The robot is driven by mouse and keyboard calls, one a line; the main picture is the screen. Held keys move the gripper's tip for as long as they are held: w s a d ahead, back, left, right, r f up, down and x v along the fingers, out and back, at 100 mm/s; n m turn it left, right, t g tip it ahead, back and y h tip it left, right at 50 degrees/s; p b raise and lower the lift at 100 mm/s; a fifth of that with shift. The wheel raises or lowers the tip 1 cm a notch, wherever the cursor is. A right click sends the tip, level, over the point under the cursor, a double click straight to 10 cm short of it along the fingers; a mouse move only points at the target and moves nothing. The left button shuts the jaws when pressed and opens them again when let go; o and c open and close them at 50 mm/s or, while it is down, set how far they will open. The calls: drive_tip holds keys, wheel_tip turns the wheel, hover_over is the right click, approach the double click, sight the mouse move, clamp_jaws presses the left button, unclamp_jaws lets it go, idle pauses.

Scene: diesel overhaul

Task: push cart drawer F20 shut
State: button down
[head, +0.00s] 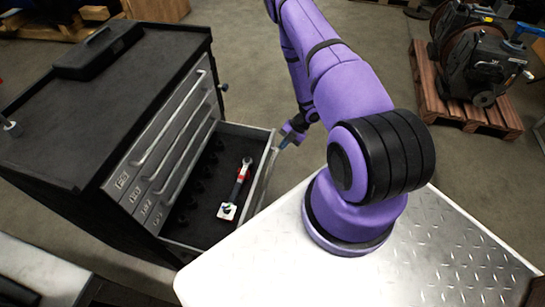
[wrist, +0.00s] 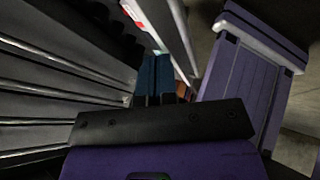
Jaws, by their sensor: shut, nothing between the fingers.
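The black tool cart (head: 125,85) stands at the left in the head view, with several grey drawer fronts on its right side. One low drawer (head: 262,168) is pulled well out; I cannot read its label. Inside it lies a ratchet-like tool (head: 236,188) with a red band and a pale end. My gripper (head: 285,142) is shut and empty, near the outer side of the open drawer's front, towards its far end. In the wrist view the blue fingers (wrist: 153,72) are beside the pale drawer front (wrist: 176,32). I cannot tell whether they touch it.
A black case (head: 98,50) lies on the cart top. My pale tread-plate base is close to the drawer's near corner. A dark engine part (head: 480,55) sits on a wooden pallet (head: 470,112) at the right. Floor (head: 245,75) is clear behind the drawer.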

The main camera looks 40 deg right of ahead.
approach(264, 167)
drive_tip(key=x, duration=0.5)
drive_tip(key=shift+f, duration=0.25)
drive_tip(key=shift+a, duration=0.1)
drive_tip(key=w+a, duration=0.7)
drive_tip(key=w, duration=0.2)
drive_tip(key=w+a, duration=0.7)
drive_tip(key=w, duration=0.3)
drive_tip(key=shift+w+d, duration=0.1)
